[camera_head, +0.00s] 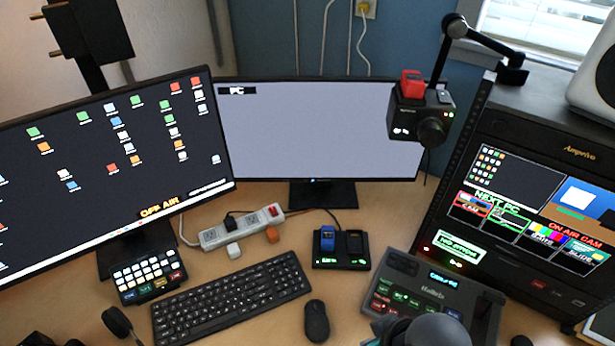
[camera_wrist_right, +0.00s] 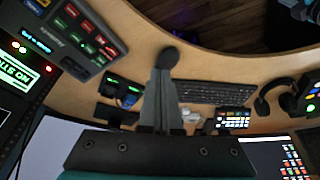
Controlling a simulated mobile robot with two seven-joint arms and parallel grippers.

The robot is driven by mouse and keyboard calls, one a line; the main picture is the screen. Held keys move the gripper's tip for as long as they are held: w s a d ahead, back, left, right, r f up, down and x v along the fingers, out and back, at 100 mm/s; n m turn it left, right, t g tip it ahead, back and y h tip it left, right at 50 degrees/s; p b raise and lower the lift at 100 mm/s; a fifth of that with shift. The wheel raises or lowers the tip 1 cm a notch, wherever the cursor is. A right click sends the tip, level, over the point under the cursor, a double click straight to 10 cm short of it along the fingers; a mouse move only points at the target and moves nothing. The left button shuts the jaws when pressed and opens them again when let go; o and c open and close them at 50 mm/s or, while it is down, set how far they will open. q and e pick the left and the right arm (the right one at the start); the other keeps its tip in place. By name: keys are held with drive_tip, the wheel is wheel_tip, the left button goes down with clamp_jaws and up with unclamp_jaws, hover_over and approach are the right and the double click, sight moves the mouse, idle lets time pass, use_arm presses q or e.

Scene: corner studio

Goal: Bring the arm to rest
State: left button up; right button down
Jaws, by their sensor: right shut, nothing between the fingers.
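My right gripper (camera_wrist_right: 162,78) shows in the right wrist view as two long grey fingers pressed together with nothing between them. Its tips overlap the picture of the black mouse (camera_wrist_right: 168,58); I cannot tell how high they are above the desk. In the head view a dark rounded part at the bottom edge, in front of the switcher panel, looks like part of my right arm; the fingers do not show clearly there. My left gripper is not in view.
The desk (camera_head: 385,225) carries a keyboard (camera_head: 230,299), a switcher panel (camera_head: 425,291), a button pad (camera_head: 150,276), a charging dock (camera_head: 340,249) and a power strip (camera_head: 241,228). A camera on a jointed arm (camera_head: 421,115) hangs before the centre monitor (camera_head: 320,130). A rack (camera_head: 530,200) stands right.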

drive_tip(key=s+d+r+m+h, duration=0.1)
drive_tip(key=s+d+m, duration=0.2)
drive_tip(key=d, duration=0.2)
drive_tip(key=s+f+g+b, duration=0.1)
drive_tip(key=s+f+b, duration=0.15)
drive_tip(key=f, duration=1.25)
drive_tip(key=s+f+b, duration=0.1)
drive_tip(key=f+b, duration=0.3)
drive_tip(key=f, duration=1.1)
drive_tip(key=s+d+f+b, duration=0.1)
drive_tip(key=s+f+b, duration=0.1)
drive_tip(key=s+f, duration=0.4)
drive_tip(key=s+d+f+g+b, duration=0.1)
drive_tip(key=s+f+b, duration=0.2)
drive_tip(key=s+f, duration=0.4)
wheel_tip(320, 180, down, 3)
drive_tip(key=shift+s+d+f+n+h, duration=0.15)
drive_tip(key=shift+s+d+n+h, duration=0.15)
drive_tip(key=shift+d, duration=0.1)
